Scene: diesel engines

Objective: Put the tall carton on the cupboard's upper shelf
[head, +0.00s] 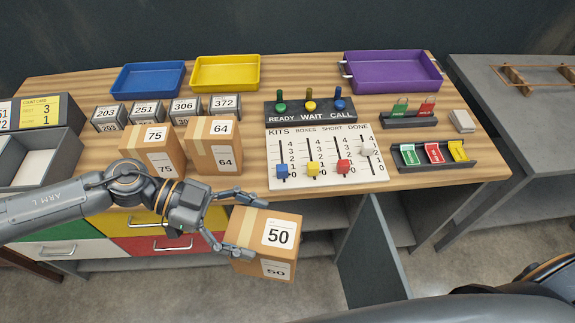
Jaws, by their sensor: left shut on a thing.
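My left gripper (252,228) is shut on a brown carton labelled 50 (257,226), with a finger on either side of it. The carton hangs tilted in front of the worktop's front edge, clear of the floor. Two more brown cartons, labelled 75 (134,141) and 64 (198,140), stand on the worktop behind my left arm. Below the worktop is an open grey cupboard (320,212) with shelves, partly hidden by the held carton. Its grey door (374,255) stands swung out toward me. My right gripper is out of view.
The wooden worktop (440,188) carries a blue tray (148,78), yellow tray (226,72), purple tray (393,71), a slider board (327,155) and several number blocks. Coloured drawers (150,243) lie left of the cupboard. A grey table (510,140) stands at right.

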